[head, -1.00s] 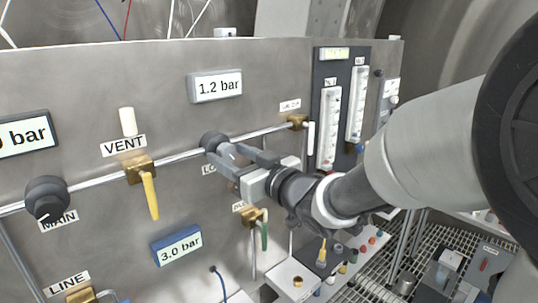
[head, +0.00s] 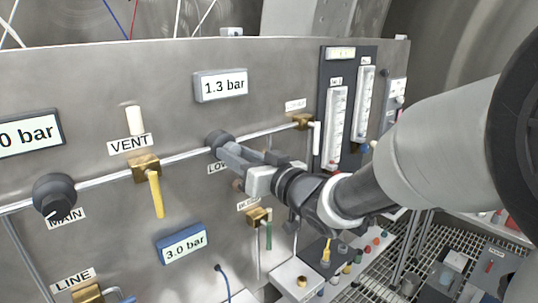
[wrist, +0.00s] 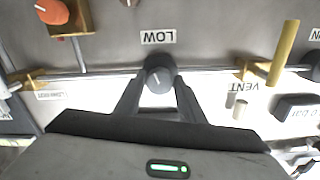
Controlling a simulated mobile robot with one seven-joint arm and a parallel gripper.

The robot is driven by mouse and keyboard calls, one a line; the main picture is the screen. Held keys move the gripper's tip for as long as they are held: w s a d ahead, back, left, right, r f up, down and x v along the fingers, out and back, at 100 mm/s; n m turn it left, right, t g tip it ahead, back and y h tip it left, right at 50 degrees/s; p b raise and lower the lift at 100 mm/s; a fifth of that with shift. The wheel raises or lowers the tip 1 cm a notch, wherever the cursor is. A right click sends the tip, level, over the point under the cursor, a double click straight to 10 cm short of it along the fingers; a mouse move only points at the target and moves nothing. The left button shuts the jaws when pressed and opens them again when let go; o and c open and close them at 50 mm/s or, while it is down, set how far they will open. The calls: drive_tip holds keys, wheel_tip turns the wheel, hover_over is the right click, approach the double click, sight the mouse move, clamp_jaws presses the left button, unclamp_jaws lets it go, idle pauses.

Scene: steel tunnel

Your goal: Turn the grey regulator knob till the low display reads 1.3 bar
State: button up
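The grey regulator knob (head: 217,142) sits on the horizontal pipe of the steel panel, beside the LOW label. In the wrist view the knob (wrist: 158,77) is between the two fingers of my gripper (wrist: 158,92), below the upside-down LOW label (wrist: 158,37). The fingertips appear to touch the knob's sides. In the head view my gripper (head: 226,150) reaches in from the right and partly hides the knob and label. The display (head: 221,86) above the knob reads 1.3 bar.
The dark MAIN knob (head: 54,194) is at the left. A blue display (head: 182,244) reads 3.0 bar. Flow tubes (head: 335,128) stand at the right.

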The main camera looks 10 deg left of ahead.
drive_tip(key=shift+o, duration=1.3)
drive_tip(key=shift+d, duration=0.1)
drive_tip(key=b+v, duration=0.4)
drive_tip(key=v, duration=1.3)
drive_tip(key=shift+s, duration=0.2)
